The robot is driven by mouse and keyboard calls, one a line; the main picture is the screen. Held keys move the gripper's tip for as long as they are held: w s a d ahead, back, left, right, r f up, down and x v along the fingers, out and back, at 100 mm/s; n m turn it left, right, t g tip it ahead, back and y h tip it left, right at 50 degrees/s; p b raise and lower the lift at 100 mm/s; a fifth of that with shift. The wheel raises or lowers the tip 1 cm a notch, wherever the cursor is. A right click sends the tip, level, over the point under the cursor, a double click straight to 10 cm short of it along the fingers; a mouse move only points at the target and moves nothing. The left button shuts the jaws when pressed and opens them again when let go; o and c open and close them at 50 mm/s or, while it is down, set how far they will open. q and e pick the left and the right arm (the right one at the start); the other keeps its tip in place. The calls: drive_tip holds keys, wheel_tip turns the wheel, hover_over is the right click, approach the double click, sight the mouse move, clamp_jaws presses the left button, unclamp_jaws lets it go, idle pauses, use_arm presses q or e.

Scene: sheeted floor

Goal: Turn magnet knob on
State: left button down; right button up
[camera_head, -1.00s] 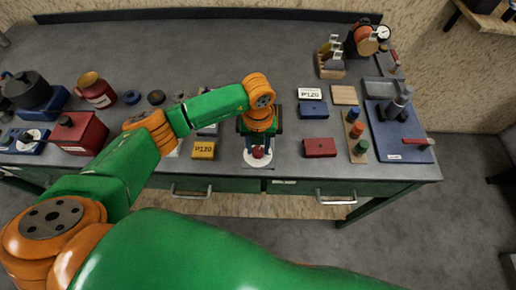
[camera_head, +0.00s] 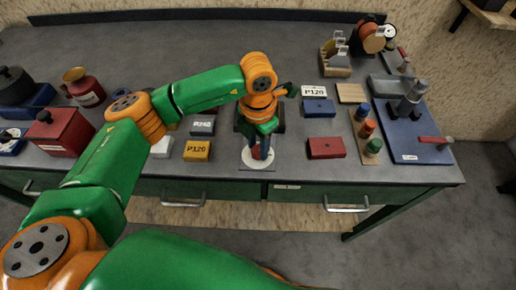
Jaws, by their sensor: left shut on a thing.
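The magnet knob (camera_head: 256,153) is a small red knob on a white round plate (camera_head: 246,163) at the front middle of the bench. My left arm comes in from the left, and my left gripper (camera_head: 260,147) points down at the knob from above. Its fingers are shut on the knob and cover much of it. I cannot tell the knob's exact angle. My right gripper is not in view.
Yellow (camera_head: 197,150) and red (camera_head: 326,148) blocks flank the plate. A blue block (camera_head: 319,108), a strip with coloured knobs (camera_head: 358,122) and a blue board (camera_head: 408,138) lie right. A red box (camera_head: 62,133) stands left. Drawer handles (camera_head: 184,202) line the bench front.

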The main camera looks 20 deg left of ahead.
sight(258, 150)
use_arm(q)
drive_tip(key=shift+m+b, duration=0.3)
drive_tip(key=shift+m, duration=0.1)
idle(0.3)
drive_tip(key=shift+c, duration=2.2)
unclamp_jaws()
wheel_tip(258, 150, up, 7)
drive_tip(key=shift+r+b, duration=0.1)
drive_tip(key=shift+b, duration=0.65)
